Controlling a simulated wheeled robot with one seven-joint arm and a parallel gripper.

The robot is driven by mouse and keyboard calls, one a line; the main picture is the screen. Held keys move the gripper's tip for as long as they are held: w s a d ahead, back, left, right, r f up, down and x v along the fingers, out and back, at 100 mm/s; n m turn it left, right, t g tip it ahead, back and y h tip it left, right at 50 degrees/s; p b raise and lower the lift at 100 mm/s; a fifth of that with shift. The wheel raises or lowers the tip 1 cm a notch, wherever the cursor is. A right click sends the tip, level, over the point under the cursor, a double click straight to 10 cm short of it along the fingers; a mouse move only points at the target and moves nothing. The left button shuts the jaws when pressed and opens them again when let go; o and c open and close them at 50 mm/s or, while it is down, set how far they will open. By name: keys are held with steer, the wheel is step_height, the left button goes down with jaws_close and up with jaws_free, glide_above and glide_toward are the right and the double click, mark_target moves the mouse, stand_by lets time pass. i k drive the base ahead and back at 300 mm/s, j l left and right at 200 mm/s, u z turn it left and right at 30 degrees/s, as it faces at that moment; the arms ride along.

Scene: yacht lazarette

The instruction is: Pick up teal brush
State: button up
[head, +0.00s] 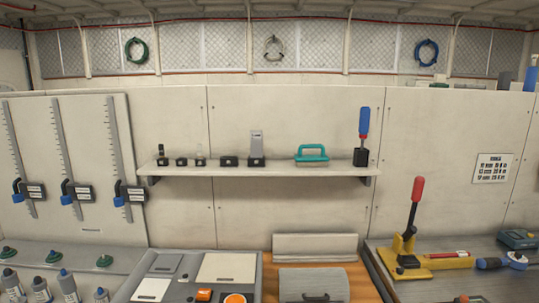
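The teal brush (312,153) sits on a pale wall shelf (220,171), right of its middle. Its teal handle forms a loop on top, and a thin pale band shows along its base. It stands between a grey upright plate in a black block (256,150) and a blue-handled tool in a black holder (362,138). Clear gaps lie on both sides of it. My gripper is not in view.
Small black-based items (181,161) line the shelf's left part. Below stand a grey ribbed box (313,285), a grey panel with orange knobs (234,298), and a yellow press with a red-handled lever (412,215). Sliding gauges (75,193) hang at left. The wall above the shelf is clear.

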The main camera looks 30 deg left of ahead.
mark_target(301, 161)
steer(key=u, duration=1.1)
